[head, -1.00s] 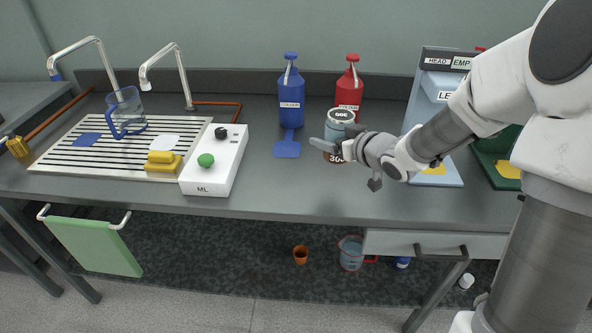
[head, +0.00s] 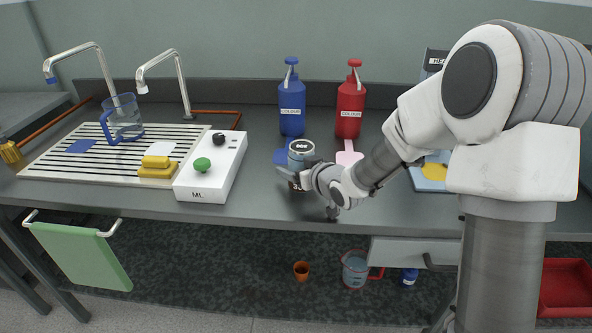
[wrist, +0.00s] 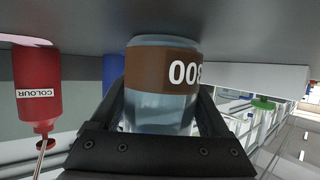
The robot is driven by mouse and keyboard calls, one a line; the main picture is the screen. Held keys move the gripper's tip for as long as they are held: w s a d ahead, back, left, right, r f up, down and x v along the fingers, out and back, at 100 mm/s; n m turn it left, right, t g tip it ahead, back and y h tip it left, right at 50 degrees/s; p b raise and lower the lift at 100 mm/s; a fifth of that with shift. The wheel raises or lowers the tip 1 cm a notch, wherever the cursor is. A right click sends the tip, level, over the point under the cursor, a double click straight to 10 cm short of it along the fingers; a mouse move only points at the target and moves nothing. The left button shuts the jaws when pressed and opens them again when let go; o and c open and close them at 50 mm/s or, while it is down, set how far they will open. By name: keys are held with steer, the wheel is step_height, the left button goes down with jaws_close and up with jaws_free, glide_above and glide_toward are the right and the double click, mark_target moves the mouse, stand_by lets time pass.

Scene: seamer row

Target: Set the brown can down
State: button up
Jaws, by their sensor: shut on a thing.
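The brown can (head: 301,150) is upright at the front middle of the bench (head: 260,200), with a pale lid and a brown numbered band partly hidden by my fingers. My gripper (head: 298,173) reaches it from the right and is shut around its side. In the wrist view the can (wrist: 163,75) stands upside down in the picture between the two dark fingers of my gripper (wrist: 162,108). Its base is close to the grey bench surface; I cannot tell if they touch.
A white box with green and black knobs (head: 212,172) is left of the can. Behind stand a blue bottle (head: 292,100) and a red bottle (head: 350,108), with a blue mat (head: 281,157) and pink mat (head: 349,154) before them. Yellow sponges (head: 157,168) lie further left.

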steer(key=shift+f, duration=0.15)
steer(key=o, duration=1.6)
steer(key=shift+c, duration=0.2)
steer(key=shift+r, duration=0.2)
